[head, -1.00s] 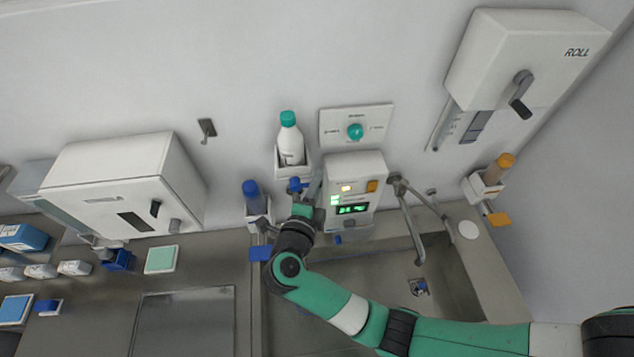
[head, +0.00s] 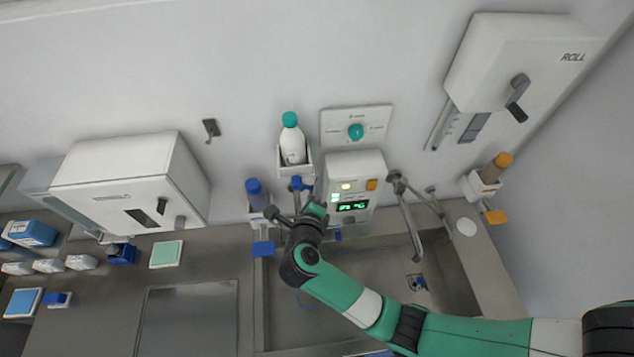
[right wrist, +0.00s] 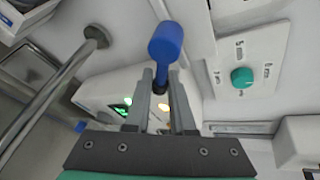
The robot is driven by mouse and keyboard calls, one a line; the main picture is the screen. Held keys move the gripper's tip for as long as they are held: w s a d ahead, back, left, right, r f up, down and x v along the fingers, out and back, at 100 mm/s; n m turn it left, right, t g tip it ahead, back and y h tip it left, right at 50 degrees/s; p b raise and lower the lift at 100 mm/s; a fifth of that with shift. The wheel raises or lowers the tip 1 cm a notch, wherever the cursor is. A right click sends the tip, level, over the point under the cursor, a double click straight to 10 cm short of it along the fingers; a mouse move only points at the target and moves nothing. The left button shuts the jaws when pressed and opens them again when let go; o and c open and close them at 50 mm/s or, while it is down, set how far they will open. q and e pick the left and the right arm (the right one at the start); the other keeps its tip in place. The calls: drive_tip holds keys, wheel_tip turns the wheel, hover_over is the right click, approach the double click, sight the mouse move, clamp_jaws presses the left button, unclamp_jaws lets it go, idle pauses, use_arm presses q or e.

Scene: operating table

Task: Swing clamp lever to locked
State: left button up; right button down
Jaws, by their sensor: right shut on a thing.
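The clamp lever appears to be the blue-knobbed lever (right wrist: 166,42) in the right wrist view, with a short dark stem. My right gripper (right wrist: 160,80) is shut on its stem, and the blue knob sticks out past the fingertips. In the head view a blue lever end (head: 300,184) shows just below the white bottle holder, left of the control box (head: 354,165). My right gripper (head: 299,201) is just below it there, and its fingers are partly hidden. The lever's pivot and any lock mark cannot be made out. My left gripper is not in view.
A white bottle with a green cap (head: 292,145) stands in a wall holder directly above. A blue-capped bottle (head: 256,194) is close on the left. The tap (head: 406,215) stands right over the sink (head: 440,260). A green dial (head: 355,131) is on the wall plate.

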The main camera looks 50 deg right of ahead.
drive_tip(key=shift+w+a+f+m+t+y+p, duration=0.2)
drive_tip(key=shift+m+y, duration=0.1)
drive_tip(key=shift+m, duration=0.2)
drive_tip(key=shift+w+a+f+m+t+y+p, duration=0.1)
drive_tip(key=shift+f+m+y+p, duration=0.15)
drive_tip(key=shift+m, duration=0.25)
drive_tip(key=shift+w+a+f+m+t+y+p, duration=0.2)
drive_tip(key=shift+w+a+m+t+y, duration=0.3)
drive_tip(key=shift+m, duration=0.4)
drive_tip(key=shift+w+a+f+m+t+y+p, duration=0.15)
drive_tip(key=shift+w+a+f+m+t+y, duration=0.15)
drive_tip(key=shift+m+t+y, duration=0.5)
drive_tip(key=shift+w+a+f+m+t+y+p, duration=0.15)
drive_tip(key=shift+w+a+m+t+y, duration=0.25)
drive_tip(key=shift+m, duration=0.6)
drive_tip(key=c, duration=0.8)
unclamp_jaws()
drive_tip(key=shift+o, duration=0.2)
